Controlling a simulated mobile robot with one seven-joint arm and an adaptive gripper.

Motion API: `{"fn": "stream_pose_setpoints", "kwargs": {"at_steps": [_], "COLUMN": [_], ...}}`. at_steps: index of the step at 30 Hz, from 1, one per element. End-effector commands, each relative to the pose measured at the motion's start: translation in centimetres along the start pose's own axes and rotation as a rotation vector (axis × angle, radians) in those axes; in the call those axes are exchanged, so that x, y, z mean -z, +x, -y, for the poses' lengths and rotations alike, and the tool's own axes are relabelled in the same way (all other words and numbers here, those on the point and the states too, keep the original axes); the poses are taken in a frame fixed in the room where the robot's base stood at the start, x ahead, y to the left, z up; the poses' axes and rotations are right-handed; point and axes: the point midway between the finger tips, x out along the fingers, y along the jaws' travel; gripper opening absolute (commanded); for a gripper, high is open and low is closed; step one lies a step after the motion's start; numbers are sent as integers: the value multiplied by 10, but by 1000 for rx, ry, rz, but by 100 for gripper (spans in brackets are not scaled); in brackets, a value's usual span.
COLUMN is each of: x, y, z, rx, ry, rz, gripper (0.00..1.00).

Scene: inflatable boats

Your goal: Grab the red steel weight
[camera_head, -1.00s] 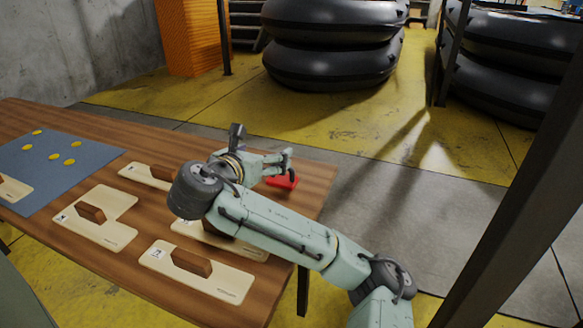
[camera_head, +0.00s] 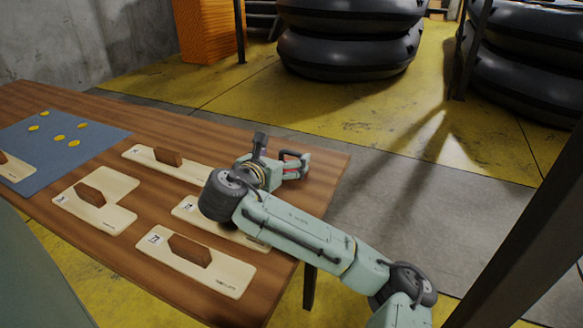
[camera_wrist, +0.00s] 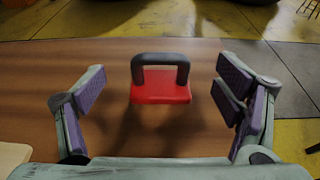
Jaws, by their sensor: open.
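The red steel weight (camera_wrist: 160,93) is a red block with a dark grey arched handle (camera_wrist: 160,60). In the wrist view it stands on the brown wooden table, ahead of my gripper and midway between its fingers.
The wooden table (camera_head: 140,175) holds several pale boards with brown blocks, such as one at the front (camera_head: 222,275). A blue mat (camera_head: 60,145) with yellow discs lies at left. Stacked black inflatables (camera_head: 345,50) stand behind. A dark post (camera_head: 510,215) rises at right.

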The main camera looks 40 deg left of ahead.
Motion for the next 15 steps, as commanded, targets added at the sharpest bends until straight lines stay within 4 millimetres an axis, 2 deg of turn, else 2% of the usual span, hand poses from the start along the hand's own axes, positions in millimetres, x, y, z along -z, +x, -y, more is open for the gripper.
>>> {"fn": "stream_pose_setpoints", "kwargs": {"at_steps": [6, 9, 15], "x": [-1, -1, 0], "y": [37, 49, 55], "z": [1, 1, 0], "rx": [4, 3, 1], "ry": [0, 0, 0], "rz": [-2, -1, 0], "gripper": [85, 85, 85]}}
